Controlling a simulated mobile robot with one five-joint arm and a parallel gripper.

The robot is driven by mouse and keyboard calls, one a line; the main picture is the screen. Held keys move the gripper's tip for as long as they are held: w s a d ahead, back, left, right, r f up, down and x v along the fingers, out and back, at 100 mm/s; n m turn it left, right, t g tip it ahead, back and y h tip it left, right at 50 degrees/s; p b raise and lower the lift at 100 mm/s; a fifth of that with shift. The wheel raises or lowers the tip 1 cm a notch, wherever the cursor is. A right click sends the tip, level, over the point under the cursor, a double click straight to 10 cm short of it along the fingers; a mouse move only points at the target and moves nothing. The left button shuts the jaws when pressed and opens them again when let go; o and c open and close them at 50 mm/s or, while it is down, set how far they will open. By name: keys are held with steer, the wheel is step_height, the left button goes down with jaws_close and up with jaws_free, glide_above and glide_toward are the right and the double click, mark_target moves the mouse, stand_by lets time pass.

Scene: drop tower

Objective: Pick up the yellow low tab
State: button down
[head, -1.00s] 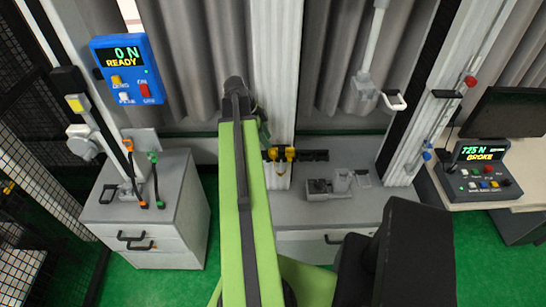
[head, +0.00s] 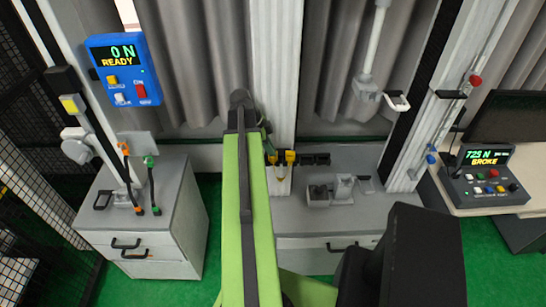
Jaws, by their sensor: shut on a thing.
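Two yellow tabs show beside my arm in the head view, at a black bar on the pale column. One yellow tab (head: 289,157) is at the right and another yellow piece (head: 272,158) is partly covered by my arm's edge. I cannot tell which is the low tab. A small pale piece with a yellowish tip (head: 281,176) hangs just below them. My green arm reaches up the middle of the picture and ends in a dark wrist. My gripper's jaws are hidden behind the arm, so I cannot see what is between them.
A black bar (head: 313,159) sticks out right of the tabs. A grey fixture (head: 332,191) stands on the grey bench. A left cabinet (head: 140,230) carries orange and green-ended cables. A blue panel (head: 123,68) reads 0 N READY; a dark panel (head: 481,170) reads 725 N BROKE.

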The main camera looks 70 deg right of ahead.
steer(key=shift+r, duration=0.15)
step_height(320, 180, up, 5)
steer(key=p, duration=0.5)
steer(key=s+a+r+p, duration=0.2)
steer(key=s+r+p, duration=0.3)
steer(key=s, duration=0.6)
steer(key=shift+s+r+p, duration=0.2)
steer(key=shift+r+p, duration=0.15)
steer(key=shift+p, duration=0.15)
steer(key=shift+a+r, duration=0.1)
steer(key=shift+r, duration=0.05)
